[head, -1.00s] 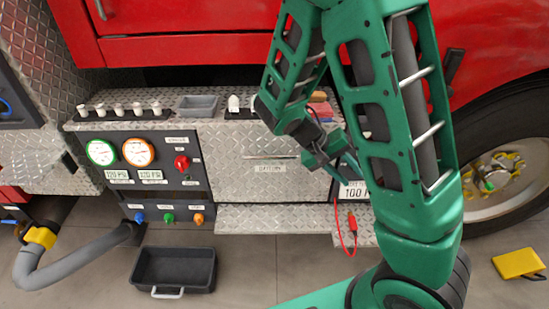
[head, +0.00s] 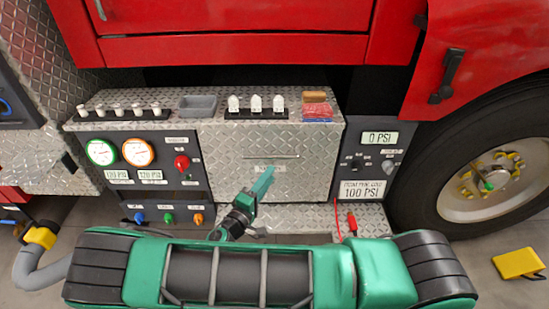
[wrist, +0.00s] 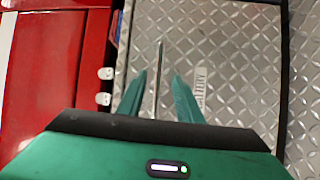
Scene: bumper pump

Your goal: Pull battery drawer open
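The battery drawer (head: 312,170) is a diamond-plate front in the middle of the bumper, with a thin horizontal handle (head: 271,157) and a label (head: 262,167) below it, partly hidden by my finger. The drawer front looks flush with the bumper. My gripper (head: 265,176) is in front of it, just below the handle in the head view. In the wrist view my gripper (wrist: 160,76) is open, its two fingers apart with the handle (wrist: 158,78) seen between them. I cannot tell whether the fingertips reach around the handle.
A gauge panel (head: 155,178) is left of the drawer and a pressure display panel (head: 370,165) right. Small white figures, a grey tray (head: 197,104) and a sponge (head: 315,98) sit on the ledge above. A red cable (head: 338,218) hangs lower right. A step plate lies below.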

